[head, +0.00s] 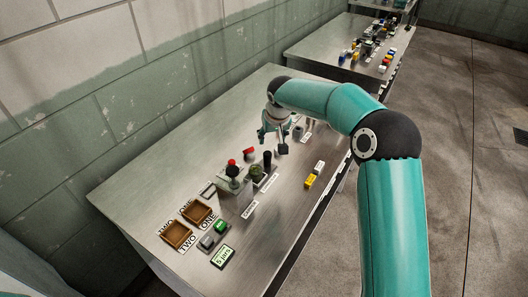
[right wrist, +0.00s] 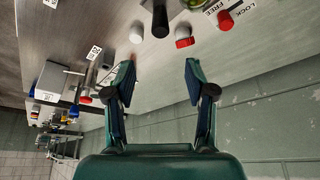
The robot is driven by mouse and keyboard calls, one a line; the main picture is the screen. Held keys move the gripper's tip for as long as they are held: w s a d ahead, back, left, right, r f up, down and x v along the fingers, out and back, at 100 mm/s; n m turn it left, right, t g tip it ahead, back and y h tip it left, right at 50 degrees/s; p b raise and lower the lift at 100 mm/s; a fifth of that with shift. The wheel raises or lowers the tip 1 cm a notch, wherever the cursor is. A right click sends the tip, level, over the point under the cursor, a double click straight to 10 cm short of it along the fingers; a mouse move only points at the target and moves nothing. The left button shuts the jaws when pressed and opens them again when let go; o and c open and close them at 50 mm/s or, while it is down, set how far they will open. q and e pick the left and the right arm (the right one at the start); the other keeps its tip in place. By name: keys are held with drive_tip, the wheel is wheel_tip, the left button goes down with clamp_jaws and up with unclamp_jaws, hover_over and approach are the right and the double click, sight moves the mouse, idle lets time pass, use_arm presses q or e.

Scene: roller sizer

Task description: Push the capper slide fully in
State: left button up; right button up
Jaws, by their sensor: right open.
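My right gripper (head: 272,133) is over the far half of the steel table in the head view. In the right wrist view its two fingers (right wrist: 160,80) stand wide apart with nothing between them. I cannot tell for sure which part is the capper slide. A dark upright handle (head: 267,158) stands nearer than the gripper, behind a small label too small to read. A dark handle also shows at the top of the right wrist view (right wrist: 160,18), beyond the fingertips. A red cap (right wrist: 184,38) and a white round piece (right wrist: 137,33) lie near it. My left gripper is out of view.
A device with a red-topped black knob (head: 233,169) stands nearer on the table (head: 150,190). Yellow and white blocks (head: 309,181) lie right. The wall side is clear.

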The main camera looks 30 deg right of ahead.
sight(267, 156)
drive_tip(key=p+x, duration=0.4)
drive_tip(key=x, duration=1.2)
drive_tip(key=shift+w+f, duration=0.2)
drive_tip(key=shift+f, duration=0.1)
clamp_jaws()
